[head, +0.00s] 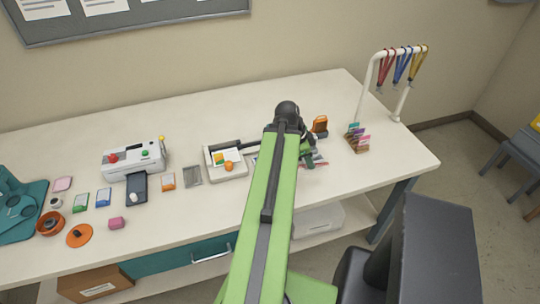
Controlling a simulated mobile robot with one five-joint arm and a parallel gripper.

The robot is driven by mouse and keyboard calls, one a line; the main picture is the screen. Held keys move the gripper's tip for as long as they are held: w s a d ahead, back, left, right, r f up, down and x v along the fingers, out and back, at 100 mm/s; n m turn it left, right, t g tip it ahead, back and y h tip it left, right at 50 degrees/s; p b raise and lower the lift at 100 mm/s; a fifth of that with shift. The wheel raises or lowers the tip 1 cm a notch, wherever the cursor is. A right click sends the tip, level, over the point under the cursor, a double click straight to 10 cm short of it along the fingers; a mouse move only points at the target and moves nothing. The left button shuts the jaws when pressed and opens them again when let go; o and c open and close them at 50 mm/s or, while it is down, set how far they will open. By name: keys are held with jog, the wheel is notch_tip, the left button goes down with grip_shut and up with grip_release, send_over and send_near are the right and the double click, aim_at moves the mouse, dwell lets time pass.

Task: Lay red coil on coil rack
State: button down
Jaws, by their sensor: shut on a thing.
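My gripper (309,160) is at the end of my green arm, over the right part of the table, and is mostly hidden behind the arm's end. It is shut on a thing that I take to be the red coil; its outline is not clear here. A small patch of reddish and grey colour (320,161) shows just right of the gripper; I cannot tell whether it is held or lies on the table. A small brown stepped rack (358,146) with several coloured strips, probably the coil rack, stands to the right of the gripper, apart from it.
An orange block-like thing (320,124) stands behind the gripper. A white hook stand (365,85) with hanging lanyards rises behind the rack. A white tray (240,176), a laminator (134,158) and small items lie left. The table's right front corner is clear.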

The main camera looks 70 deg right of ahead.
jog(key=w+f+n+b, duration=0.2)
jog(key=w+f+b, duration=0.1)
jog(key=w, duration=1.2)
jog(key=shift+h, duration=0.4)
jog(key=f+b, duration=0.6)
jog(key=shift+s+d+f, duration=0.25)
jog(key=shift+d+f, duration=0.05)
jog(key=shift+f, duration=0.1)
jog(key=c, duration=1.4)
grip_release()
jog(key=shift+o, duration=0.2)
jog(key=shift+r, duration=0.1)
jog(key=p+v, duration=1.5)
jog(key=v, duration=0.2)
jog(key=shift+s+r+p, duration=0.3)
jog(key=shift+p, duration=0.1)
jog(key=shift+t, duration=0.3)
